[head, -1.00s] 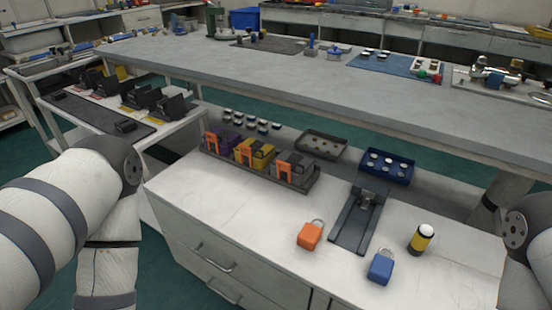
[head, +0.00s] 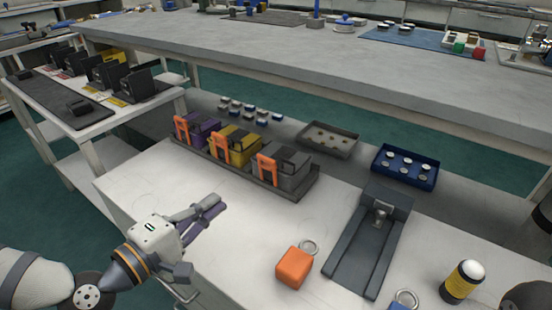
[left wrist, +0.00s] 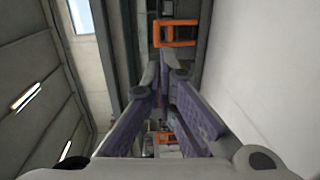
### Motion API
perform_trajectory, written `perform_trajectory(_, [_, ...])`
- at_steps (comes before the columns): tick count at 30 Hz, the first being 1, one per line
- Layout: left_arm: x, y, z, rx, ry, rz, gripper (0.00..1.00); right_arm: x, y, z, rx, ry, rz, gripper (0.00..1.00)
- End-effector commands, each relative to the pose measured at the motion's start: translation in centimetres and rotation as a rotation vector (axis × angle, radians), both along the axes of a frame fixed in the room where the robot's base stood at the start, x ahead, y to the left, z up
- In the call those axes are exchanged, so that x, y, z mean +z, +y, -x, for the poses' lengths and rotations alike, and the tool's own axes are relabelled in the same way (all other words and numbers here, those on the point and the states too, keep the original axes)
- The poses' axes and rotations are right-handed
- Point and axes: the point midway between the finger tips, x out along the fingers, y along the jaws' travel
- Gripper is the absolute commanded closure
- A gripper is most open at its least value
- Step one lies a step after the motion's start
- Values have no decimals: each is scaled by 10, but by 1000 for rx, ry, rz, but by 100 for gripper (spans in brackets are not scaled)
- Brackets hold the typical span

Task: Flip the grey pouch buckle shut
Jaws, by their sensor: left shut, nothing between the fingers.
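The grey pouch (head: 292,178) sits at the right end of a row of three pouches. Its orange buckle (head: 267,168) stands up at its front left side and looks open. My left gripper (head: 222,203) is shut and empty over the white bench top, in front of the row and apart from the grey pouch. In the left wrist view its fingers (left wrist: 163,62) are together. An orange buckle (left wrist: 177,33) shows beyond the fingertips there; I cannot tell which pouch it belongs to. My right gripper is not in view.
The purple pouch (head: 205,134) and yellow pouch (head: 240,150) share the dark tray (head: 262,190). An orange padlock (head: 294,268), a grey fixture (head: 342,255) and a yellow-black canister (head: 463,281) stand to the right. The bench top between gripper and tray is clear.

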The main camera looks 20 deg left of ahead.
Motion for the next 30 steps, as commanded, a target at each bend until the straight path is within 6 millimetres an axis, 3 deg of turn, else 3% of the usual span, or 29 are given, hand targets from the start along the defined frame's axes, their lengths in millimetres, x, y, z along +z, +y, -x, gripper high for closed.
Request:
perform_trajectory(5, [-1,-2,-9,2,-4,-1,100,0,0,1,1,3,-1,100])
perform_trajectory(21, [-10,-40,-112,1,-2,0,100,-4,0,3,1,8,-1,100])
perform_trajectory(30, [-12,-47,-132,2,0,-1,100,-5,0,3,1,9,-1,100])
